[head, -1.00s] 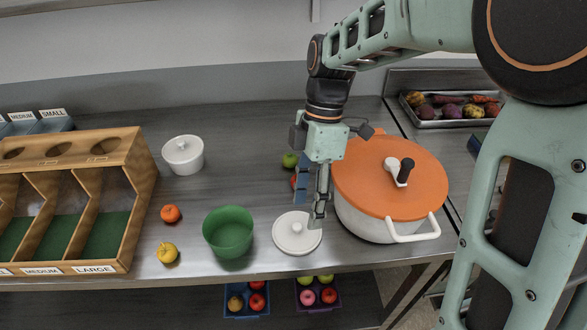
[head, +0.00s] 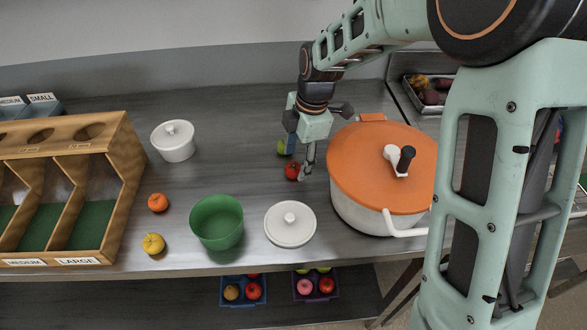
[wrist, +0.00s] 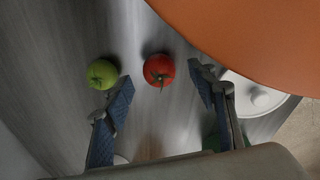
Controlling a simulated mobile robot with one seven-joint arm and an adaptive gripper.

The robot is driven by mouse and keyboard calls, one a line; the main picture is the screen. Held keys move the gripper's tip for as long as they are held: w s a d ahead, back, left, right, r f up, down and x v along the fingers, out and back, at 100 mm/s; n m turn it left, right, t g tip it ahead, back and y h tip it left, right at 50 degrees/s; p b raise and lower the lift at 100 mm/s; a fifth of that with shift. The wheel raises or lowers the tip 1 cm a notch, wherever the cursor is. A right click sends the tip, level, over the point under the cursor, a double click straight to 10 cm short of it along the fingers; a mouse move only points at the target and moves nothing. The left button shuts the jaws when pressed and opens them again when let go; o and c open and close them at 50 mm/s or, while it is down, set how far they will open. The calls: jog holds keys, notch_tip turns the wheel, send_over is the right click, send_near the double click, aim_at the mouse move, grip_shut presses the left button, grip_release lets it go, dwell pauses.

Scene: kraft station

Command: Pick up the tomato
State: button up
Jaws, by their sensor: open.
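A red tomato (head: 292,171) with a green stem lies on the steel counter, left of the large orange-lidded pot. It also shows in the wrist view (wrist: 159,69), ahead of the fingertips and nearer the right finger. My gripper (head: 301,160) is beside the tomato in the head view, pointing down. In the wrist view my gripper (wrist: 163,92) is open, with blue pads apart and nothing between them. A green apple (wrist: 102,73) lies left of the tomato, close to the left fingertip; in the head view the apple (head: 282,147) is partly hidden by the gripper.
The pot with its orange lid (head: 375,160) stands close on the right. A white lid (head: 290,223), green bowl (head: 217,221), white lidded pot (head: 173,141), orange (head: 158,202) and yellow fruit (head: 153,243) are on the counter. A wooden divided bin (head: 118,190) stands left.

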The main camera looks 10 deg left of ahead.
aim_at(294, 166)
jog(key=shift+w+a+f, duration=0.1)
jog(key=shift+a+f, duration=0.1)
jog(key=shift+f, duration=0.55)
jog(key=shift+a+f, duration=0.2)
jog(key=shift+f, duration=0.5)
jog(key=shift+c, duration=0.6)
jog(key=c, duration=1)
jog(key=shift+r, duration=0.2)
